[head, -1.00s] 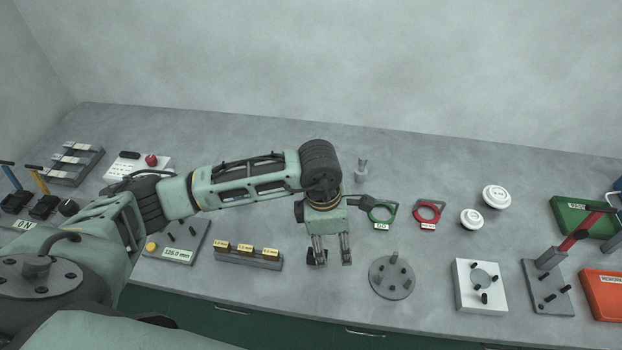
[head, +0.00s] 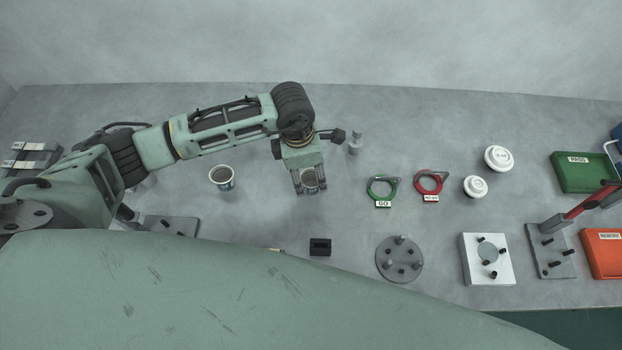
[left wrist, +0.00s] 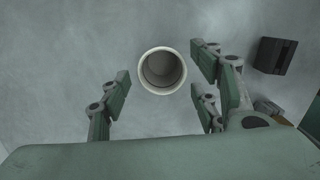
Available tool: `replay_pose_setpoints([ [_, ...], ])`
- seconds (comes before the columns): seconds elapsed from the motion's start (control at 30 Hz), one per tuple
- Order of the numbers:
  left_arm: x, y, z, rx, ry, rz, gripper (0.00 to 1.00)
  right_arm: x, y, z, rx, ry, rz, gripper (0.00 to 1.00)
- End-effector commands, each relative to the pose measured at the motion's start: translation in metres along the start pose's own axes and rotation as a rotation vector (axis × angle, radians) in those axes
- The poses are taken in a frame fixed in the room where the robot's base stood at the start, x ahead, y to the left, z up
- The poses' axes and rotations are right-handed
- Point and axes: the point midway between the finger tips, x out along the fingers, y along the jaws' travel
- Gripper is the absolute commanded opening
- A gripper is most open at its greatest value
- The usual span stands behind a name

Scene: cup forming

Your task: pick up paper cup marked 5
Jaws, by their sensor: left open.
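A paper cup (head: 310,184) stands on the table between the fingers of my left gripper (head: 309,190) in the head view. The left wrist view shows it from above as an open round white rim (left wrist: 162,70) with a grey inside. My left gripper (left wrist: 160,84) is open there, with fingers on both sides of the cup and gaps between. A second paper cup (head: 222,178) with a blue print stands to the left in the head view. I cannot read a number on either cup. My right gripper is not in view.
A small black block (head: 320,247) lies in front of the gripper; a grey post (head: 355,143) stands right of it. Green (head: 382,188) and red (head: 430,182) ring gauges, white lids (head: 498,158) and a round pegged plate (head: 400,262) lie further right.

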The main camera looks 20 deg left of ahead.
Motion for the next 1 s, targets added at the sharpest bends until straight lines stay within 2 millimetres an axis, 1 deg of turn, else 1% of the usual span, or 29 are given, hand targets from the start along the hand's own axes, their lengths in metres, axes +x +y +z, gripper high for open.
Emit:
replay_pose_setpoints([
  [0.03, 0.004, -0.003, 0.002, -0.003, 0.003, -0.006, 0.57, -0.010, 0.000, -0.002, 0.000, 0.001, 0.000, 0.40],
  [0.07, 0.009, -0.003, 0.003, -0.003, 0.004, -0.005, 0.57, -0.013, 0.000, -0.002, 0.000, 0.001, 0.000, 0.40],
  [0.13, 0.021, -0.003, 0.002, -0.003, 0.004, -0.005, 0.57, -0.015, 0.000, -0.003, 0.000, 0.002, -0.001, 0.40],
  [0.23, 0.031, -0.003, 0.003, -0.002, 0.002, -0.003, 0.57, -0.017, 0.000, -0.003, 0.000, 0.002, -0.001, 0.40],
  [0.33, 0.036, -0.003, 0.002, -0.001, 0.002, -0.002, 0.57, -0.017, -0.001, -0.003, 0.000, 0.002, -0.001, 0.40],
  [0.53, 0.037, -0.002, 0.002, -0.001, 0.001, -0.001, 0.56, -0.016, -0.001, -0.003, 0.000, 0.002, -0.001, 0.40],
  [0.9, 0.036, -0.002, 0.002, -0.001, 0.001, -0.001, 0.24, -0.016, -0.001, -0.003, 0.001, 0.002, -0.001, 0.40],
  [1.0, 0.036, -0.002, 0.002, -0.001, 0.001, -0.001, 0.24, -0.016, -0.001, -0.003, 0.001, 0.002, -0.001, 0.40],
])
